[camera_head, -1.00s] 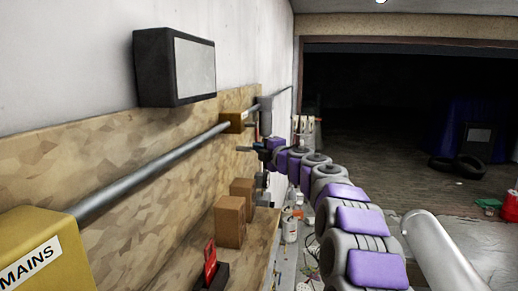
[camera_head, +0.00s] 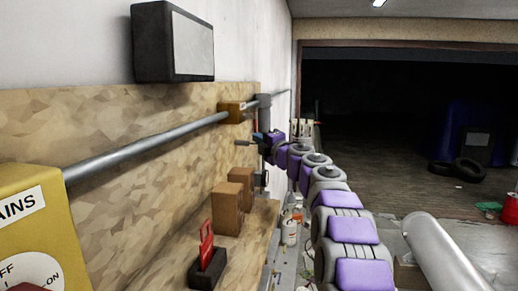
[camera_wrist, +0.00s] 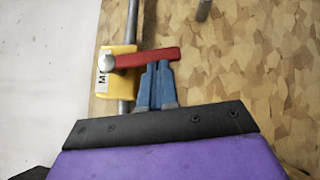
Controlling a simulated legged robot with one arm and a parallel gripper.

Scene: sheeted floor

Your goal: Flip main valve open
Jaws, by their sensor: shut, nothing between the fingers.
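In the wrist view a yellow valve box (camera_wrist: 124,68), with a label partly reading "M", sits on a grey pipe (camera_wrist: 131,22). A red lever (camera_wrist: 150,58) lies across its front, pointing right from a round pivot. My gripper (camera_wrist: 158,66) has its blue fingers closed together, with nothing between them. The tips are at the lever's lower edge near its free end; I cannot tell if they touch.
A yellow MAINS box (camera_head: 30,225) with an OFF/ON dial is at the near left. A black panel (camera_head: 172,42) hangs above the pipe. Cardboard boxes (camera_head: 228,208) and a red-handled item (camera_head: 206,245) stand on the ledge. Tyres (camera_head: 465,170) lie on the right floor.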

